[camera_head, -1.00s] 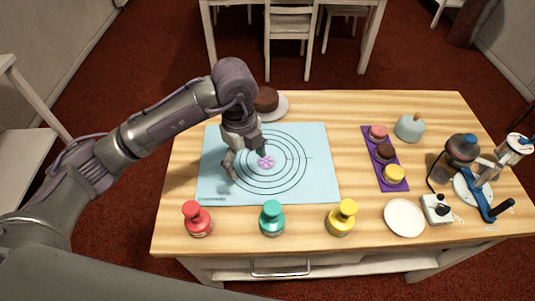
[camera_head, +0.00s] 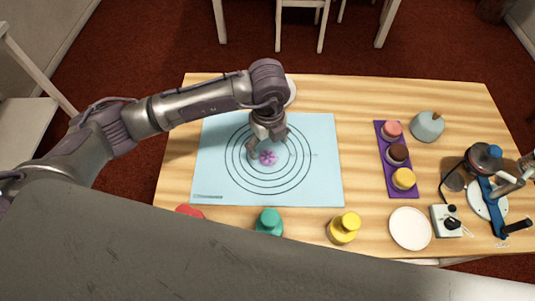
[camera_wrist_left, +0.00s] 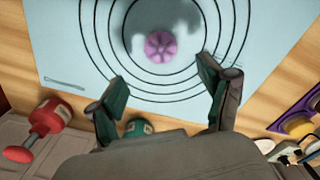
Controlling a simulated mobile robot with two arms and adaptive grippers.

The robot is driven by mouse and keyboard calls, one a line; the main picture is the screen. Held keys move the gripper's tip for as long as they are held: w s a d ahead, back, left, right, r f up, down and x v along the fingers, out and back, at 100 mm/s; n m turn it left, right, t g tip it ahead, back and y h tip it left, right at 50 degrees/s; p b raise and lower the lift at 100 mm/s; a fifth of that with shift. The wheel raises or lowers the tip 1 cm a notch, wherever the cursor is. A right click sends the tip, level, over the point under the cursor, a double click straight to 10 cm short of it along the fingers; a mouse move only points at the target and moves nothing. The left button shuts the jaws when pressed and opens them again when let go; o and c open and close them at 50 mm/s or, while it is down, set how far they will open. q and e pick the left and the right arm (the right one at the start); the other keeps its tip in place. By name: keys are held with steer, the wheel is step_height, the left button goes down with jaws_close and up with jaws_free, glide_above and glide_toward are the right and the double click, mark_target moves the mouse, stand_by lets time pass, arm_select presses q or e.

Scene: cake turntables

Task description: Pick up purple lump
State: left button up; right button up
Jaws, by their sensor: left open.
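The purple lump (camera_head: 268,158) is a small ridged, flower-like piece. It lies near the centre of the ringed light-blue mat (camera_head: 325,185). In the wrist view the purple lump (camera_wrist_left: 161,47) lies beyond the open fingertips, with dark shadow around it. My left gripper (camera_head: 268,146) is over the mat, just behind and above the lump. In the wrist view my left gripper (camera_wrist_left: 165,88) has its fingers wide apart with nothing between them. My right gripper is at most partly visible at the far right edge, and its fingers cannot be made out.
A purple tray (camera_head: 382,130) with small cakes, a white plate (camera_head: 410,229) and a grey-blue domed object (camera_head: 427,126) are on the right. A plate (camera_head: 291,92) at the back is partly hidden by my arm.

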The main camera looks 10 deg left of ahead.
mark_target(268, 157)
arm_select(q)
steer(key=shift+f, duration=0.35)
steer(key=shift+w+a+f+p, duration=0.1)
steer(key=shift+w+f+p, duration=0.1)
steer(key=shift+f+p, duration=0.35)
steer(key=f, duration=0.3)
steer(key=shift+w+a+f+p, duration=0.1)
steer(key=shift+w+f+p, duration=0.1)
steer(key=shift+f+p, duration=0.15)
steer(key=shift+f, duration=0.25)
steer(key=shift+c, duration=0.7)
steer(key=c, duration=0.9)
arm_select(e)
steer(key=shift+w+r, duration=0.8)
steer(key=shift+r, duration=0.1)
